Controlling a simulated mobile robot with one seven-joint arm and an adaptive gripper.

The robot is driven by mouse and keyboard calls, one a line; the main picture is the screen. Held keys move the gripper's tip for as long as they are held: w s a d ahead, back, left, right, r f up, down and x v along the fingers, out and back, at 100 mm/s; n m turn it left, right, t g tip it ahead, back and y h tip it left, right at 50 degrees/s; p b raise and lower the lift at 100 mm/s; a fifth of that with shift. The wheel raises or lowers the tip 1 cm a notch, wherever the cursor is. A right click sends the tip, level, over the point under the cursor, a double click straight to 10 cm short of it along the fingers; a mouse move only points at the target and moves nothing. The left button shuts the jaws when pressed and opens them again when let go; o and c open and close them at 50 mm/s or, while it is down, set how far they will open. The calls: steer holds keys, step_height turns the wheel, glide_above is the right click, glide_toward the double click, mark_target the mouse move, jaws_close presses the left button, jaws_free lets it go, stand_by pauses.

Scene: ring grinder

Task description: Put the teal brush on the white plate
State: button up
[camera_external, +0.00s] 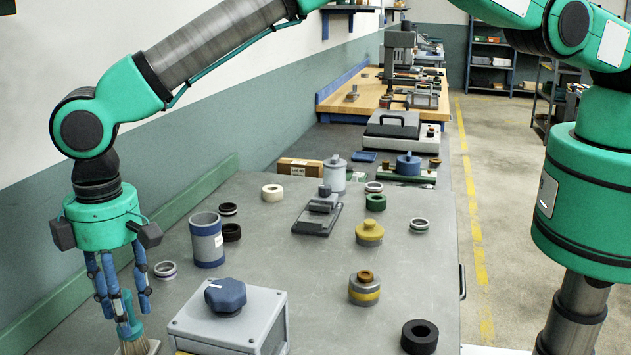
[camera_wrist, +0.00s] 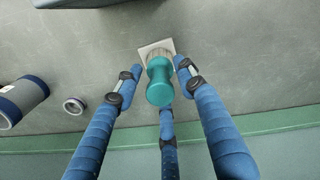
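The teal brush (camera_external: 127,306) stands roughly upright, handle up and bristles down, at the table's near left. In the wrist view the teal brush (camera_wrist: 160,82) is at the centre. A pale square piece, which looks like the white plate (camera_wrist: 146,49), shows under its bristles; contact is hidden. In the external view, the picture's lower edge cuts this area off. My gripper (camera_external: 124,312) is above the brush with its three blue fingers around the handle. In the wrist view, my gripper (camera_wrist: 158,76) shows a narrow gap between the left finger and the handle, so it appears open.
A grey box with a blue knob (camera_external: 226,296) stands right of my gripper. A blue-and-grey cylinder (camera_external: 207,240) and a small ring (camera_external: 165,270) are behind it. Several rings and stacks fill the table further right. A green rail (camera_wrist: 285,121) runs along the table's left edge.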

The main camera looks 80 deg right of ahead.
steer(key=shift+r+b, duration=0.5)
steer(key=shift+r, duration=3.3)
steer(key=shift+d+r, duration=0.1)
